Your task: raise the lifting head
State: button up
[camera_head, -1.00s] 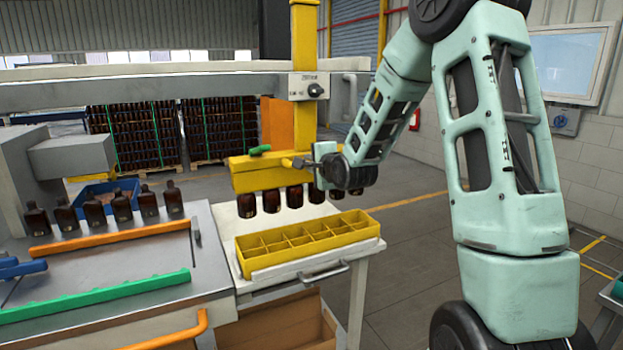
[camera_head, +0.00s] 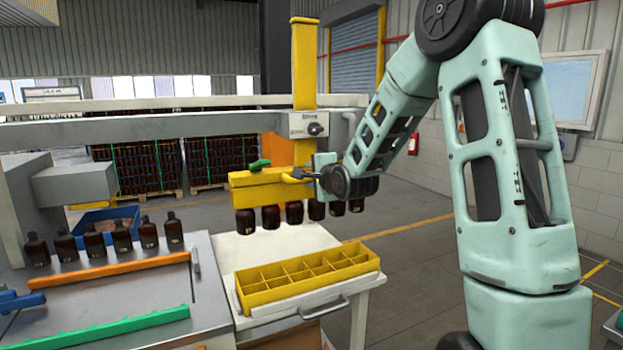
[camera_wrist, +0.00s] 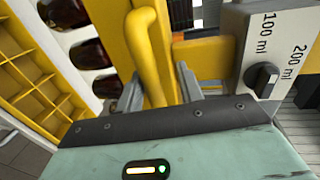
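The yellow lifting head (camera_head: 262,190) hangs level on the yellow column (camera_head: 304,62), with a row of amber bottles (camera_head: 271,217) under it. The bottles hang clear above the bench and the yellow divided crate (camera_head: 255,298). The crate's compartments look empty. My gripper (camera_head: 312,176) is at the right part of the head. In the wrist view my gripper (camera_wrist: 158,78) has its two grey fingers on either side of the yellow handle (camera_wrist: 148,45), shut on it. Several bottles (camera_wrist: 88,53) show at the left there. The far finger contact is partly hidden.
A control plate with a knob (camera_head: 312,126) sits on the column above the head. Amber bottles (camera_head: 121,238) stand on the machine table at left, behind an orange rail (camera_head: 110,272). A green rail (camera_head: 110,328) lies nearer. Open floor lies behind the bench.

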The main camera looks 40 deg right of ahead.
jog(key=shift+f, duration=0.15)
jog(key=b+v, duration=0.5)
jog(key=v, duration=1.2)
jog(key=shift+s+b, duration=0.2)
jog(key=shift+b, duration=0.15)
jog(key=shift+a, duration=0.1)
